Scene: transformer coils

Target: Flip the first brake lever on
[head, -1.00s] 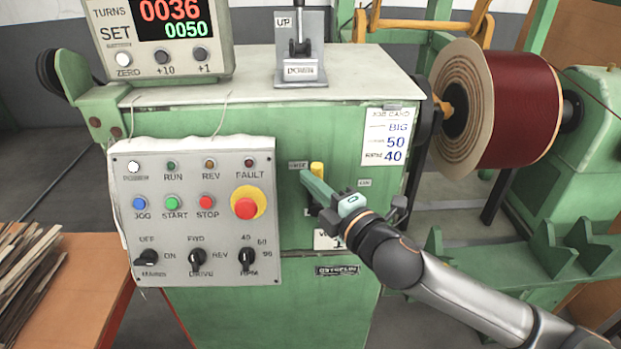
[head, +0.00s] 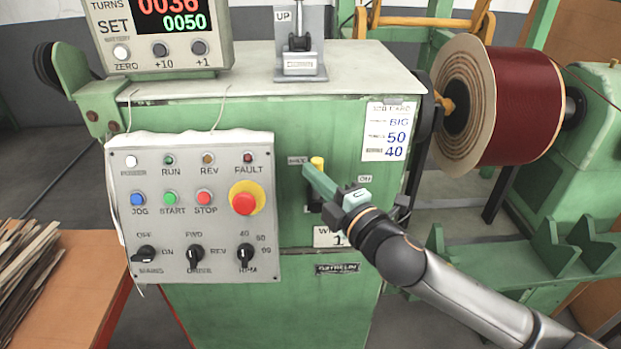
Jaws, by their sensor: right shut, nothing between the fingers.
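The brake lever with a yellow tip (head: 317,163) is on the front of the green machine cabinet, right of the control panel. An "ON" label sits to its right, and a small label, too blurred to read surely, to its left. My right gripper (head: 308,172) is shut and empty, its fingertips at the lever's left side just below the yellow tip. The gripper hides most of the lever, so I cannot tell whether they touch. A second lever (head: 299,43) stands upright on the cabinet top by an "UP" plate. My left gripper is not in view.
The grey control panel (head: 190,262) with knobs and a red stop button (head: 244,203) is left of the lever. A counter box (head: 160,70) stands on the cabinet top. A dark red wire spool (head: 515,105) is at right. Wood strips (head: 25,265) lie at lower left.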

